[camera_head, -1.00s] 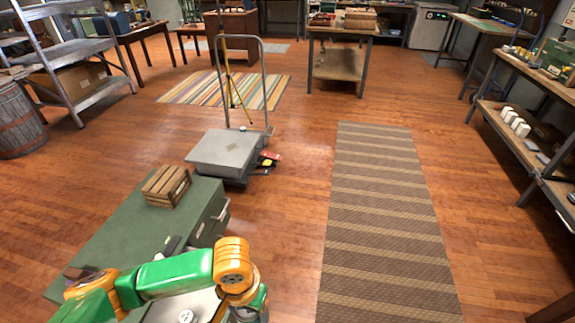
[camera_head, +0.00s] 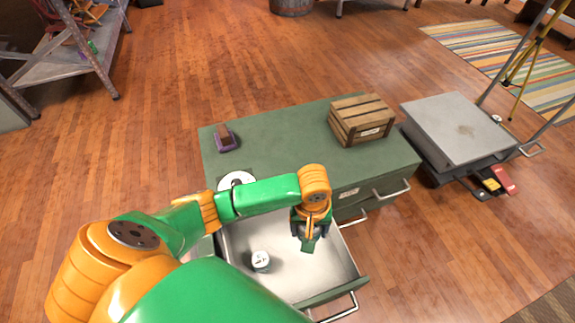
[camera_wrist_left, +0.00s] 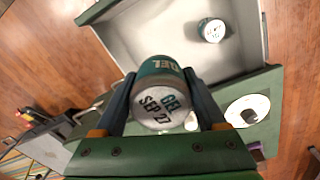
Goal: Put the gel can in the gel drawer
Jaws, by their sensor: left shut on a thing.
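My left gripper (camera_head: 308,232) points down over the open light-grey drawer (camera_head: 335,262) of a green cabinet (camera_head: 270,150). In the head view the held can is hard to make out behind the gripper. Another small can (camera_head: 260,261) stands inside the drawer, left of the gripper; it also shows in the left wrist view (camera_wrist_left: 211,30), apart from the held can. My right gripper is not in view.
On the cabinet top are a wooden crate (camera_head: 360,120), a small purple tray (camera_head: 227,140) and a white disc (camera_head: 237,180), partly hidden by my arm. A grey platform scale (camera_head: 460,132) stands to the right. The drawer's middle has bare floor.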

